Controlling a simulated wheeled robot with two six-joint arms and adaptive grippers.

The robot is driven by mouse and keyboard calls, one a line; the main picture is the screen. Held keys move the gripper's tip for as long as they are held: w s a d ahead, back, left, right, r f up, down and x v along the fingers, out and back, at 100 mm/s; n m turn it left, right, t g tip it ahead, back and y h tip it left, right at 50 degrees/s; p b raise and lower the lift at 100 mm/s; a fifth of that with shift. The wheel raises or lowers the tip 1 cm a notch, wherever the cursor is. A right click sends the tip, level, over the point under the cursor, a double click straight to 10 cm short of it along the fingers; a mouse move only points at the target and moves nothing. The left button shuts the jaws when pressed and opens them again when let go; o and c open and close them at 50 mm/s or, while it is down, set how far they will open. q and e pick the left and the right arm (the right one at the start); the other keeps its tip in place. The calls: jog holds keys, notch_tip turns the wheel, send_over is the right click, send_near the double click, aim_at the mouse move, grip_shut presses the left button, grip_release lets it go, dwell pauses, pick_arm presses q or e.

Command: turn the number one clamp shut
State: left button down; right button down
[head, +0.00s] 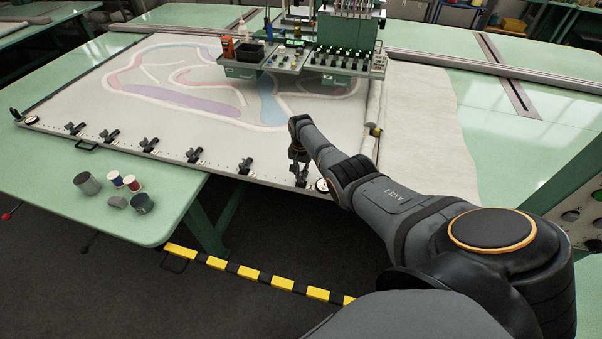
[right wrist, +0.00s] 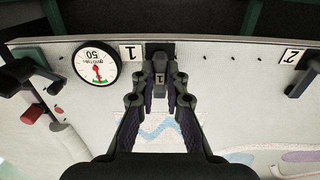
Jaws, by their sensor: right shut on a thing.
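The number one clamp (right wrist: 160,52) is a black clamp on the frame's front edge, with a tag marked 1 (right wrist: 131,53) beside it. In the head view it stands at the frame's near right corner (head: 302,183), partly hidden by my gripper. My right gripper (head: 298,158) points down over it. In the right wrist view its two fingers (right wrist: 160,88) are on either side of the clamp's dark handle, which carries a small 1, and are shut on it. The handle reaches from the edge over the pale cloth. My left gripper is not in view.
A round dial gauge (right wrist: 96,62) sits close beside the clamp. The number two clamp (right wrist: 303,77) is along the same edge, with more clamps (head: 194,155) beyond. The green tufting head (head: 345,45) stands over the cloth. Cups and spools (head: 115,179) are on the left table.

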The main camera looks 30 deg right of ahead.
aim_at(301, 174)
jog(key=shift+w, duration=0.1)
jog(key=c, duration=1.4)
grip_release()
notch_tip(301, 174, up, 12)
